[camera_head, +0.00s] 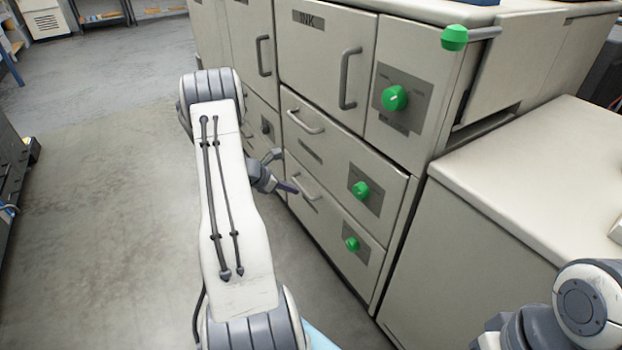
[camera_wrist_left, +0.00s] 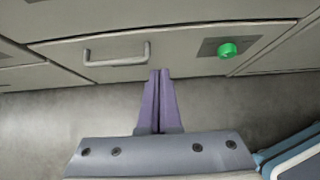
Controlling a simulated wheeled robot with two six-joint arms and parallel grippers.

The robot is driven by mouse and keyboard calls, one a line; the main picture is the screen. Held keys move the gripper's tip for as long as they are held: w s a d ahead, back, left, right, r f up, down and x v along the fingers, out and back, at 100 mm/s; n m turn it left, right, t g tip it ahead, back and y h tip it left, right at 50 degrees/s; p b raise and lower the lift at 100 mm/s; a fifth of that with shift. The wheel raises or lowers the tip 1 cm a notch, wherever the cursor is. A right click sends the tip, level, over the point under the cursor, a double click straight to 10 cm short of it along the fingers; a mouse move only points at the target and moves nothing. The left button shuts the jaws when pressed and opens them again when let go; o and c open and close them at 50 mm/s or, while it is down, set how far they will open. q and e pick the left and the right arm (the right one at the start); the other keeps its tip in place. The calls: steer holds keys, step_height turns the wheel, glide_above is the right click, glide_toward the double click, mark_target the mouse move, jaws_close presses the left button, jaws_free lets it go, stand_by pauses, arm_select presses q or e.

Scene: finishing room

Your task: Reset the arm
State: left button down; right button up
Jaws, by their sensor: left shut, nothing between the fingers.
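My left arm reaches forward from the bottom of the head view, and my left gripper (camera_head: 286,186) hangs in front of the lower drawers of the cabinet (camera_head: 322,118). In the left wrist view its two purple fingers (camera_wrist_left: 160,80) lie together, shut and empty. Their tips appear just below a drawer handle (camera_wrist_left: 118,50); I cannot tell whether they touch the drawer front. My right arm shows only in part at the lower right of the head view, and its gripper is out of sight.
Green knobs (camera_head: 361,190) sit on the cabinet front, with grey bar handles (camera_head: 349,78) beside them. A lower white-topped counter (camera_head: 530,170) stands at the right. Open concrete floor (camera_head: 100,200) lies to the left, with a dark rack (camera_head: 12,165) at the left edge.

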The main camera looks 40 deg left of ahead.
arm_select(q)
steer(key=shift+s+r, duration=0.1)
steer(key=s+d+r+m+g, duration=0.2)
steer(key=d+r+m, duration=0.1)
steer(key=d+m, duration=0.4)
steer(key=s+d+r+m+g, duration=0.1)
steer(key=d+r+m+g, duration=0.15)
steer(key=d+m, duration=0.45)
steer(key=s+d+r+m+g, duration=0.2)
steer(key=d+r+m, duration=0.15)
steer(key=d, duration=0.65)
steer(key=s+d+r+m+g+y, duration=0.1)
steer(key=s+d+r+m, duration=0.4)
steer(key=s+d+m, duration=0.55)
steer(key=s+d+r+m+g+y, duration=0.1)
steer(key=s+d+r+m, duration=0.4)
steer(key=s+d+m, duration=0.6)
step_height(320, 180, up, 30)
steer(key=p, duration=3)
steer(key=shift+w+d+m, duration=0.35)
steer(key=shift+d+m, duration=0.05)
steer(key=shift+f, duration=0.1)
